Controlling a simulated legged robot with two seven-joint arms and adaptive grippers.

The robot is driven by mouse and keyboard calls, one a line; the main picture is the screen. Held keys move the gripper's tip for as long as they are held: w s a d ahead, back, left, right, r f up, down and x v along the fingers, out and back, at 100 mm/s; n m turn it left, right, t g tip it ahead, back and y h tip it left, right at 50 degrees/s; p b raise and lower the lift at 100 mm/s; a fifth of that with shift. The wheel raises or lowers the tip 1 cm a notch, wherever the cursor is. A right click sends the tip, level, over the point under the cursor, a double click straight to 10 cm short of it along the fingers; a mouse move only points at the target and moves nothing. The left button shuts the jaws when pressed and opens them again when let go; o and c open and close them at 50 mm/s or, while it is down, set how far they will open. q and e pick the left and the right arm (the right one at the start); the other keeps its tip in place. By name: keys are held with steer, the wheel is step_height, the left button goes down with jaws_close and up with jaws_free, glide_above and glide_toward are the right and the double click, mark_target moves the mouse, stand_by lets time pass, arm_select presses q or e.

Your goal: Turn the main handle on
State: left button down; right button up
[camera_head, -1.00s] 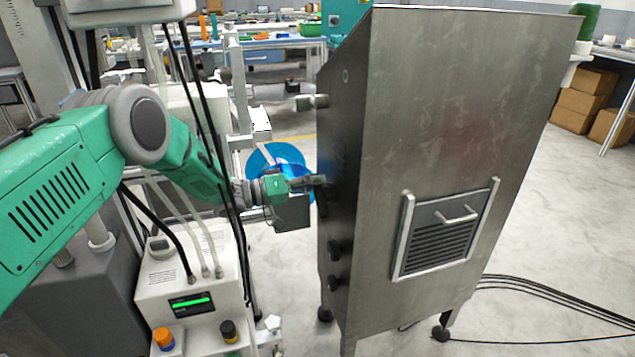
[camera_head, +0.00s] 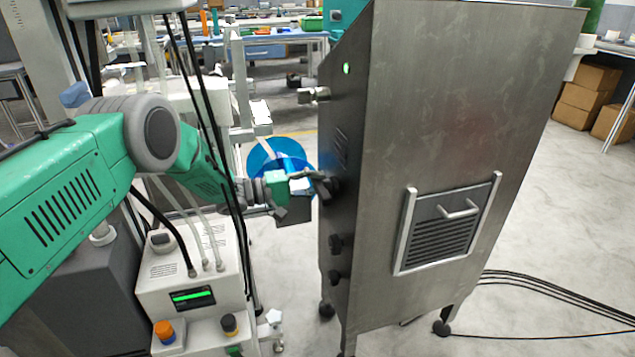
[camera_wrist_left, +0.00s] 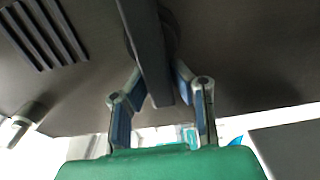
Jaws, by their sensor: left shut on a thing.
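The main handle is a dark bar on a round base on the dark left-hand face of a tall steel cabinet (camera_head: 465,110). In the left wrist view the handle (camera_wrist_left: 150,50) runs between the two fingers. My left gripper (camera_wrist_left: 160,84) is shut on it, with a blue-padded finger on either side. In the head view my left gripper (camera_head: 318,184) reaches the cabinet face from the left and partly hides the handle (camera_head: 334,187). A small round light (camera_head: 346,69) high on that face glows white-green. My right gripper is not in view.
A white machine (camera_head: 190,280) with a green display stands close under my left arm. Black cables (camera_head: 550,300) lie on the floor at the right.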

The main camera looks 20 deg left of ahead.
arm_select(q)
steer(key=shift+a, duration=0.2)
steer(key=c, duration=1.4)
jaws_free()
steer(key=shift+w+f, duration=0.1)
steer(key=shift+f, duration=0.1)
steer(key=v, duration=1.2)
